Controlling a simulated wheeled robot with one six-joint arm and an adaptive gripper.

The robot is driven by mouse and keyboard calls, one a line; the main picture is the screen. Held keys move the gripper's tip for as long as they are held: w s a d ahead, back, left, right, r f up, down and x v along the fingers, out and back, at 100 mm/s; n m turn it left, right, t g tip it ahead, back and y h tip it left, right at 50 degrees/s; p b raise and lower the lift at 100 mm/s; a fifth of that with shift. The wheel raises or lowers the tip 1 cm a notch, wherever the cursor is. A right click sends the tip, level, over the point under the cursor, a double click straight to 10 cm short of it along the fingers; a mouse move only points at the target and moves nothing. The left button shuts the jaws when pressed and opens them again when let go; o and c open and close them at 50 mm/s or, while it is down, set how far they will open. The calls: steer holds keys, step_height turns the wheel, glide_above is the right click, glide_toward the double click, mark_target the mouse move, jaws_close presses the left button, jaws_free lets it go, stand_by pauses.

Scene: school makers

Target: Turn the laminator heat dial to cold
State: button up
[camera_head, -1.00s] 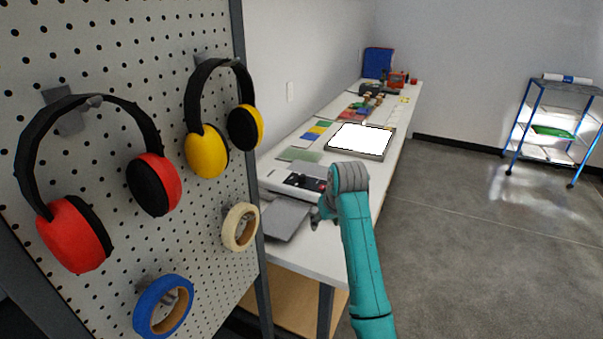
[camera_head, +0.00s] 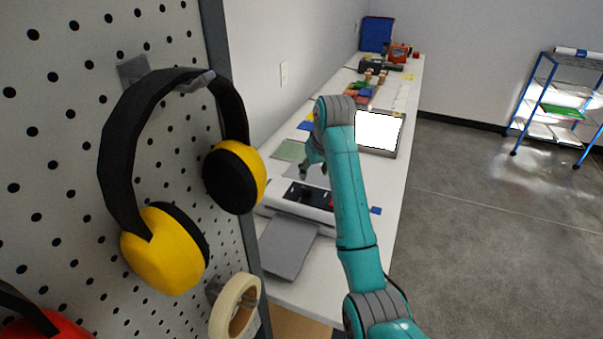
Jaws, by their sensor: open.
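The laminator (camera_head: 330,216) is a white machine with a dark control panel (camera_head: 308,195), on the near part of the long white table. A small red part and dark knobs show on the panel; which one is the heat dial, and where it points, is too small to tell. A grey sheet or tray (camera_head: 290,248) extends from its near side. My gripper (camera_head: 312,172) is above and just behind the laminator panel, pointing down, partly hidden by my teal arm. It is open and holds nothing that I can see.
A pegboard with yellow earmuffs (camera_head: 165,250) and a tape roll (camera_head: 234,305) stands close at the left. Behind the laminator are a green sheet (camera_head: 290,150) and a bright light panel (camera_head: 378,131). A blue shelf cart (camera_head: 520,112) stands at the far right. Floor right of the table is clear.

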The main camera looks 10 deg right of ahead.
mark_target(307, 188)
steer(key=x, duration=1.1)
steer(key=shift+w+r, duration=0.1)
steer(key=shift+w, duration=0.3)
jaws_close()
